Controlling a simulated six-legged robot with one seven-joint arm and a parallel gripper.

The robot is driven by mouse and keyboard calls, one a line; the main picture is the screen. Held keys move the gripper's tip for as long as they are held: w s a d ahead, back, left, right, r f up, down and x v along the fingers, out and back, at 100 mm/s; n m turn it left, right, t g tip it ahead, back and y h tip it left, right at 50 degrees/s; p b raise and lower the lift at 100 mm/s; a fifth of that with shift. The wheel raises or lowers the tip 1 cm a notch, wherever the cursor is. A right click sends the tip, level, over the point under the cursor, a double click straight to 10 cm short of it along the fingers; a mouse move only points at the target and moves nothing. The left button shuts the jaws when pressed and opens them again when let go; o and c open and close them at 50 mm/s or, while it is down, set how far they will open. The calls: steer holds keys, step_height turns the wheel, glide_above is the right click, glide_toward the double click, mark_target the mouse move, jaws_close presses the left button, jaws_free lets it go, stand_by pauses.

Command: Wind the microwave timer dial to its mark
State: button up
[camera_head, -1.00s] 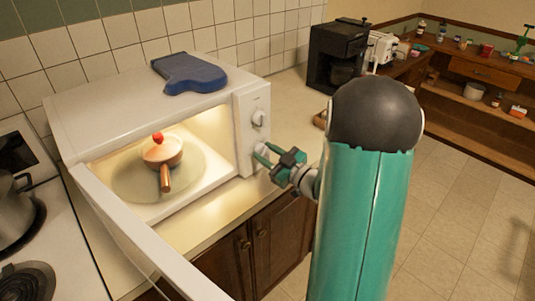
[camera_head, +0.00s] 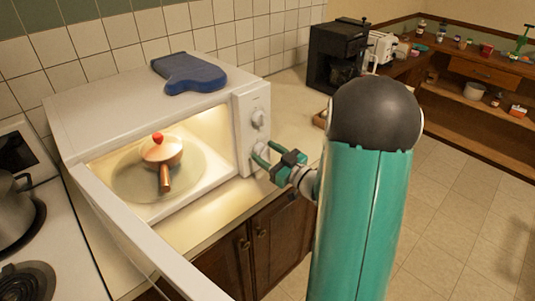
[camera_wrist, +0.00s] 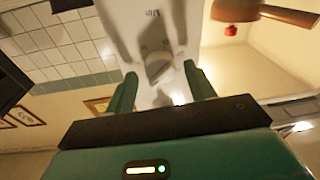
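The white microwave (camera_head: 110,95) stands on the counter with its door swung open. Its control panel has an upper dial (camera_head: 258,117) and a lower dial (camera_head: 261,150). My gripper (camera_head: 257,156) is at the lower dial, fingers apart and pointing at the panel. In the wrist view, a pale dial (camera_wrist: 158,65) lies ahead, between the two green fingers of my gripper (camera_wrist: 161,88), with visible gaps on both sides. Lettering like "Min" shows near this dial; the mark itself is too blurred to read. The fingers hide part of the lower dial in the head view.
A copper pan (camera_head: 162,153) with a red-knobbed lid sits inside the lit microwave. A blue oven mitt (camera_head: 188,73) lies on top. The open door (camera_head: 140,240) juts out in front. A black coffee maker (camera_head: 337,50) stands behind my arm.

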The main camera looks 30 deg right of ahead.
steer(key=shift+s, duration=0.1)
steer(key=v, duration=1.3)
steer(key=shift+s, duration=0.3)
steer(key=w+a+r+m+g+h, duration=0.3)
steer(key=w+a+r+g+h, duration=0.15)
steer(key=w+r+h, duration=0.4)
steer(key=s+a+r+m+g+y, duration=0.1)
steer(key=s+a+g+y, duration=0.2)
steer(key=s+a+g, duration=0.5)
steer(key=s+a, duration=0.9)
steer(key=a, duration=0.2)
steer(key=shift+r, duration=0.15)
steer(key=shift+a+y, duration=0.1)
steer(key=shift+y, duration=0.15)
